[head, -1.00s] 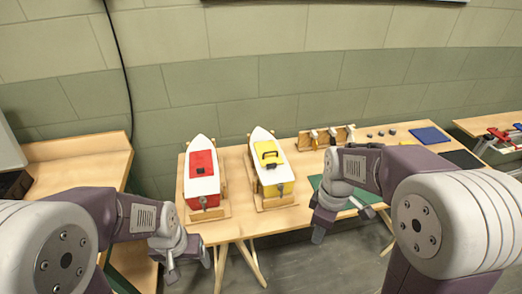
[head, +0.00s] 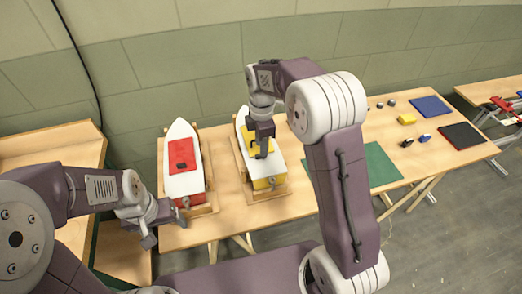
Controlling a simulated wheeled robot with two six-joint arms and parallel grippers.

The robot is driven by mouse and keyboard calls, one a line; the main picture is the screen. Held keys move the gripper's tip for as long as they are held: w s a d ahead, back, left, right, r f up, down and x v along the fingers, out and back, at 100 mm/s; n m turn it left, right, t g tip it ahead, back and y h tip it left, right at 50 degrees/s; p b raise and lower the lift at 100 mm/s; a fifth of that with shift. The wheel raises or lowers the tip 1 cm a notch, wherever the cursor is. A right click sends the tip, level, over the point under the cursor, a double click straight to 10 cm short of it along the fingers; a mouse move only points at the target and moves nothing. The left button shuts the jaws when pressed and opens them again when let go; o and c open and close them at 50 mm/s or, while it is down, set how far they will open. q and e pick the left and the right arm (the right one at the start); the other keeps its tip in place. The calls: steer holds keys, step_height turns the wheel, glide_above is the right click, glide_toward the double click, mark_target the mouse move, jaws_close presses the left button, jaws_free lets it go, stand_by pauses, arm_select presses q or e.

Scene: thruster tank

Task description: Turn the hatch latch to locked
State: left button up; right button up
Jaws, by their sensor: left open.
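A white boat with a red hatch (head: 181,154) stands in a wooden cradle at the left of the table. A small dark part (head: 181,166), perhaps a latch, is on this hatch; its setting is too small to read. A second white boat with a yellow hatch (head: 270,128) stands to its right. My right gripper (head: 262,153) points down over the yellow hatch and hides its handle; contact and finger gap cannot be told. My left gripper (head: 164,228) is open at the table's front edge, just in front of the red boat's stern.
A green mat (head: 378,165), a blue mat (head: 430,106) and a black mat (head: 462,135) lie on the table (head: 230,215) to the right.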

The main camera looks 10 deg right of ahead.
step_height(320, 180, down, 2)
steer(key=shift+w, duration=0.1)
steer(key=shift+f, duration=0.4)
steer(key=shift+s+f, duration=0.25)
steer(key=shift+s, duration=0.15)
steer(key=shift+w, duration=0.2)
jaws_close()
